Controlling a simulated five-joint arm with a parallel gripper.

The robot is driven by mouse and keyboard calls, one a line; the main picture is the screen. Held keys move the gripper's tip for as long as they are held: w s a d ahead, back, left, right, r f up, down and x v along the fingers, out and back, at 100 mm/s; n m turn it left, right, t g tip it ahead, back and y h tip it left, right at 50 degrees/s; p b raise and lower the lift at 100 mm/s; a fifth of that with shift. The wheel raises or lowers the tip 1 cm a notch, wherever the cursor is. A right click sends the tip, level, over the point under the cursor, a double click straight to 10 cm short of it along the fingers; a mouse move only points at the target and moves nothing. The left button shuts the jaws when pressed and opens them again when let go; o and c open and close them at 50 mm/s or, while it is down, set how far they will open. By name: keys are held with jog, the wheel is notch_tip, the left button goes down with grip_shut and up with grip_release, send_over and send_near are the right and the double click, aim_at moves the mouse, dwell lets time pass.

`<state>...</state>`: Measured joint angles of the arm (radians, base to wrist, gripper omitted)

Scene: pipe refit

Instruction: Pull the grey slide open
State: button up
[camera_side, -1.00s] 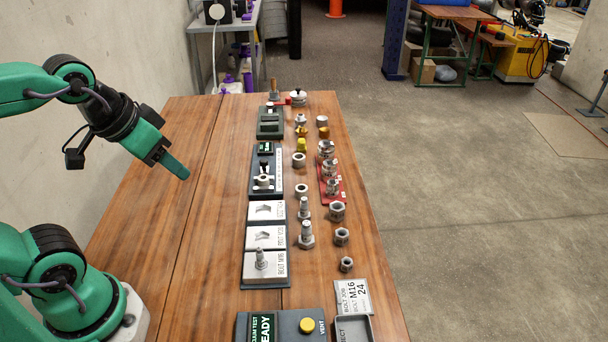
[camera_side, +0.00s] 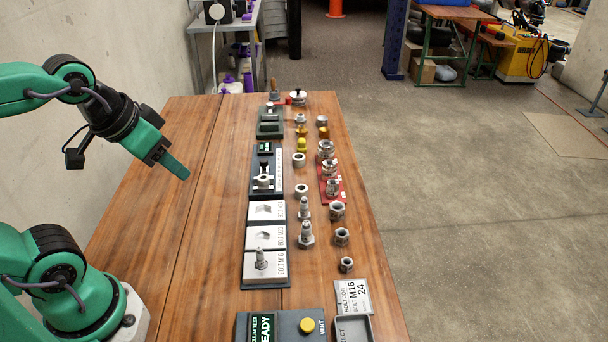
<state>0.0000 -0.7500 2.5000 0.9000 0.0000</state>
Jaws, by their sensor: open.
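My gripper (camera_side: 176,166) hangs over the left part of the wooden table, well above and left of the row of parts. It is open with nothing in it; seen edge-on, its fingers overlap. The grey slide is hard to make out for certain. A dark green fixture (camera_side: 270,131) with grey blocks on top stands near the far end of the table. A dark station with a small screen (camera_side: 264,149) and an upright grey-and-black fitting (camera_side: 264,177) stands nearer. My gripper touches neither.
White labelled plates (camera_side: 265,238) lie in a column, a bolt on the nearest. Several bolts, nuts and a red holder (camera_side: 342,190) stand to the right. A test box with a yellow button (camera_side: 307,325) and a grey tray (camera_side: 343,325) are at the front. The left table is clear.

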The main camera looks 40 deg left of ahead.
jog(key=shift+w, duration=0.1)
jog(key=shift+c, duration=0.3)
jog(key=g, duration=0.6)
send_over(264, 160)
jog(key=f, duration=1.1)
jog(key=shift+s+d+f, duration=0.15)
jog(key=shift+s+f, duration=0.1)
jog(key=shift+f, duration=0.1)
jog(key=shift+w+f, duration=0.25)
jog(key=shift+f, duration=0.15)
jog(key=shift+f, duration=0.1)
jog(key=shift+f, duration=3.8)
